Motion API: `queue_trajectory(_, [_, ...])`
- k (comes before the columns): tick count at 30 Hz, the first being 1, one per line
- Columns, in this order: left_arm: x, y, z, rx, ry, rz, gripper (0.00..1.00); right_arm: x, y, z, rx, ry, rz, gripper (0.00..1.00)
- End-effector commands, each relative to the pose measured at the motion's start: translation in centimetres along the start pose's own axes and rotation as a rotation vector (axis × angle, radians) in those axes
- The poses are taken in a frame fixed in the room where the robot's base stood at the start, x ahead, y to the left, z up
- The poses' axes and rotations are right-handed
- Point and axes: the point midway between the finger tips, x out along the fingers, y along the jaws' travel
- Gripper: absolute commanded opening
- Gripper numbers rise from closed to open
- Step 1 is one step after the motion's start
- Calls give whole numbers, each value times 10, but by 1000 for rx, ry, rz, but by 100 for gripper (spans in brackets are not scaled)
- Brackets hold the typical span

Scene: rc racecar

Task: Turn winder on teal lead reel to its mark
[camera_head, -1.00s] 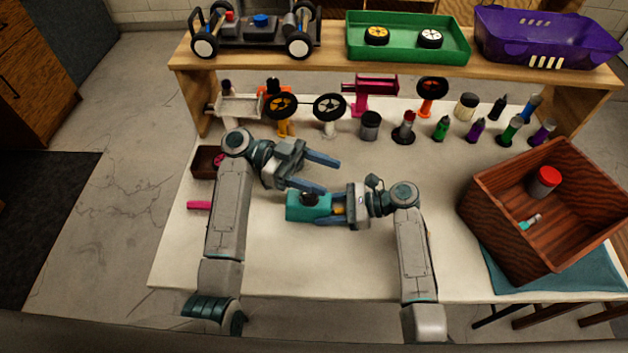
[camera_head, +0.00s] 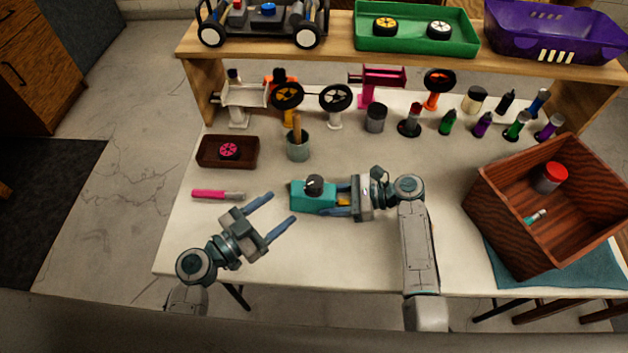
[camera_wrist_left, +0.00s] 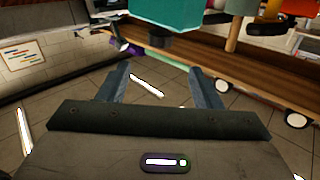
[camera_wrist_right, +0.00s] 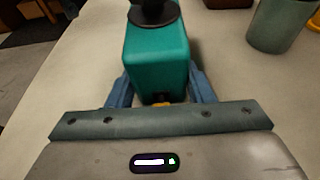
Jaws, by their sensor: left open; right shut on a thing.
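The teal lead reel (camera_head: 312,199) lies on the white table in front of my body, with a black winder knob (camera_head: 314,184) on top. A pale mark shows on the knob in the head view. My right gripper (camera_head: 342,198) is shut on the reel's right end. The right wrist view shows the teal body (camera_wrist_right: 157,62) between its fingers and the black knob (camera_wrist_right: 153,14) at the top edge. My left gripper (camera_head: 283,212) is open and empty, left of the reel and apart from it. The left wrist view shows its two fingers (camera_wrist_left: 160,88) spread with nothing between them.
A pink-handled tool (camera_head: 217,195) lies left of the reel. A brown box with a pink wheel (camera_head: 256,152) and a grey-green cup (camera_head: 298,152) stand behind. Several bottles stand at the back right. A wooden crate (camera_head: 500,232) is at the right. The front table is clear.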

Motion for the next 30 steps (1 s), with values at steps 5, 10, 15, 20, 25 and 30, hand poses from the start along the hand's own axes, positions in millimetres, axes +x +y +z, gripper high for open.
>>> queue_trajectory(5, [22,-1,-1,-1,4,-6,59,0,0,0,-1,0,0,27])
queue_trajectory(10, [57,-1,-2,-3,5,-5,59,0,0,0,0,0,0,27])
queue_trajectory(15, [89,0,-1,-3,2,-4,59,0,0,0,-1,0,0,27])
queue_trajectory(20, [109,-1,0,-2,0,-4,59,0,0,0,0,0,0,27])
queue_trajectory(25, [117,0,0,-2,-1,-3,59,0,0,0,0,0,0,27])
queue_trajectory(30, [118,0,0,-1,-1,-3,59,0,0,0,0,-1,0,27])
